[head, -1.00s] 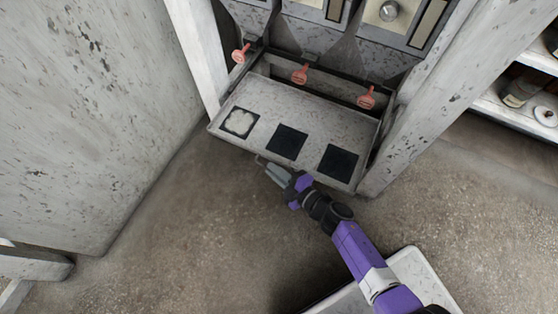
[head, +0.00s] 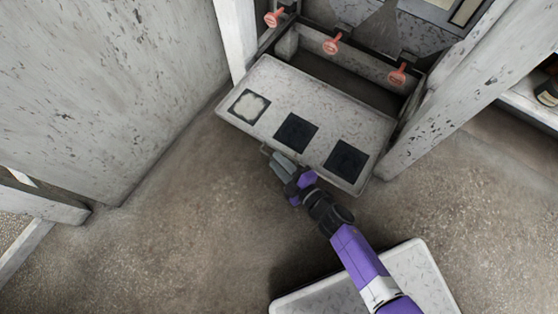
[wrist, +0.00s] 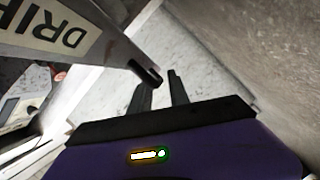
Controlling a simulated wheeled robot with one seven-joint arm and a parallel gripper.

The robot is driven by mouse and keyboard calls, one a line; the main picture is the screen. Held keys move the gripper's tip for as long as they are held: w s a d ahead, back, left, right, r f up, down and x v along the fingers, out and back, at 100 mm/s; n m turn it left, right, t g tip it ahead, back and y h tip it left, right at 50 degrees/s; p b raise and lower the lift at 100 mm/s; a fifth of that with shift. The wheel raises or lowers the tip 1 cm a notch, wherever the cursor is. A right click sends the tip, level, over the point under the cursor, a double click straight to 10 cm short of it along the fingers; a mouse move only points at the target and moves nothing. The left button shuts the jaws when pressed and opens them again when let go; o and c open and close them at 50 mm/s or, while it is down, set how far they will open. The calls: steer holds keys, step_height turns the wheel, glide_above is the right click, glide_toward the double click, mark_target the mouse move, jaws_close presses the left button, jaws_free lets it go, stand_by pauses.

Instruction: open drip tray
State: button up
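The drip tray (head: 318,111) is a speckled white tray pulled out from under the dispenser, with a gap behind it. Its flat top has one pale square at the left and two black squares. My gripper (head: 275,156) is at the front edge, at the thin handle (head: 265,149), which is mostly hidden by the fingers. In the wrist view the tray's front (wrist: 62,32) carries the lettering "DRIP", upside down. A dark bar end (wrist: 147,74) lies at the fingertips (wrist: 161,76), which are a small gap apart. The gripper appears shut on the handle.
Three orange-red taps (head: 332,43) hang above the tray's rear. A white post (head: 237,40) and large panel (head: 95,95) stand at the left. A wide white post (head: 455,85) stands close at the right.

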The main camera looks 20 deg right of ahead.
steer(key=shift+o, duration=0.2)
steer(key=shift+r, duration=0.1)
steer(key=p+v, duration=0.2)
steer(key=v, duration=0.5)
steer(key=shift+s+p, duration=0.35)
steer(key=shift+p, duration=0.05)
steer(key=shift+d, duration=0.15)
steer(key=s+d+r+m+h, duration=0.25)
steer(key=s+r+m, duration=0.65)
steer(key=r, duration=0.6)
steer(key=s+d+r+m+h, duration=0.25)
steer(key=s+r+m, duration=0.35)
steer(key=s+r, duration=0.75)
step_height(320, 180, up, 34)
steer(key=w+p, duration=0.3)
steer(key=p, duration=2.9)
steer(key=shift+d, duration=0.35)
steer(key=shift+s, duration=0.1)
